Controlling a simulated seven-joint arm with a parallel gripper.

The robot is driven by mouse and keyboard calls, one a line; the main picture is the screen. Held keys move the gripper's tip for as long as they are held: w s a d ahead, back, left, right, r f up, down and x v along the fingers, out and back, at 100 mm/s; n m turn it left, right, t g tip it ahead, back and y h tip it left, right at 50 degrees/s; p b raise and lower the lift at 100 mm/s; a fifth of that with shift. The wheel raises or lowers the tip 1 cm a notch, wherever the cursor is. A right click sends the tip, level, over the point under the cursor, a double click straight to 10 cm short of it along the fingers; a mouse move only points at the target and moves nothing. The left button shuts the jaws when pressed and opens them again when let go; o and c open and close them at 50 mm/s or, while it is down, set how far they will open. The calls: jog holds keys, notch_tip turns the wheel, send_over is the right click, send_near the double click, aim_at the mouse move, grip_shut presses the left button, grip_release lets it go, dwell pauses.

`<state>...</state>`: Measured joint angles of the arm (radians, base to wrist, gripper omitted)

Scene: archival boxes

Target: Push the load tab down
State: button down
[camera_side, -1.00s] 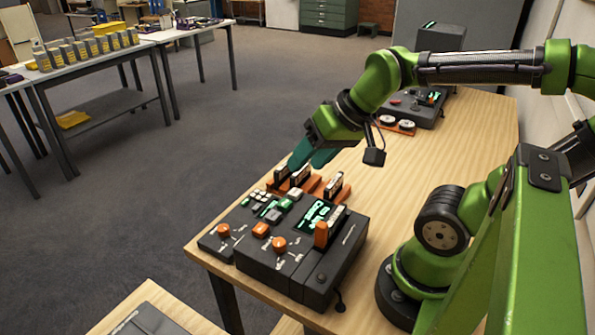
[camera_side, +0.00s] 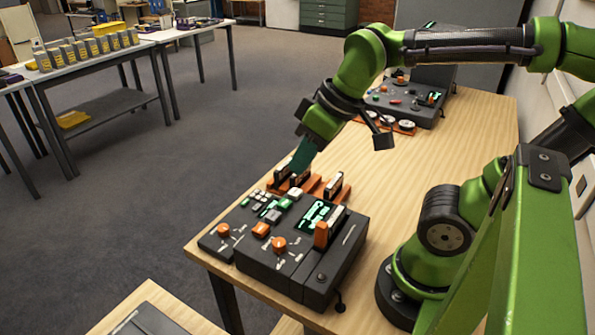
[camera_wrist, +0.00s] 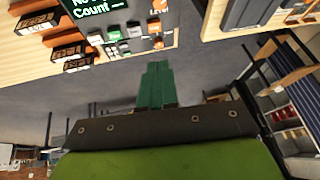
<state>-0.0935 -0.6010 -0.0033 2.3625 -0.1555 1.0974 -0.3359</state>
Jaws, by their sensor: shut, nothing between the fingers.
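A dark grey console (camera_side: 340,272) stands at the near edge of the wooden table, with orange knobs, small buttons and a lit green screen (camera_side: 318,214). An orange upright tab (camera_side: 321,236) stands on its right part; I cannot tell whether this is the load tab. The console also shows in the wrist view (camera_wrist: 118,14), at upper left. My gripper (camera_side: 297,170) has its green fingers shut together and empty. In the side view the fingertips appear just above the dark cartridges behind the console; contact cannot be told. The fingers (camera_wrist: 155,66) point toward the console in the wrist view.
Dark cartridges (camera_side: 333,187) stand in orange holders behind the console, close to my fingertips. Another console (camera_side: 408,105) sits farther back, with white round pieces (camera_side: 404,125) before it. The table's middle (camera_side: 410,165) is clear. A side table (camera_side: 95,62) holds a row of containers.

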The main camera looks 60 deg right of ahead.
aim_at(322, 223)
jog(key=s+r+n+g, duration=0.1)
jog(key=n, duration=0.4)
jog(key=s+r+n+g+h, duration=0.1)
jog(key=n+g, duration=0.1)
jog(key=n, duration=0.4)
jog(key=s+d+r+n+g, duration=0.1)
jog(key=n, duration=0.5)
jog(key=shift+s+g+h, duration=0.25)
jog(key=shift+g+h, duration=0.15)
jog(key=shift+f, duration=0.1)
notch_tip(322, 223, down, 14)
jog(key=shift+r, duration=0.1)
jog(key=shift+s+f, duration=0.1)
jog(key=shift+f, duration=1.8)
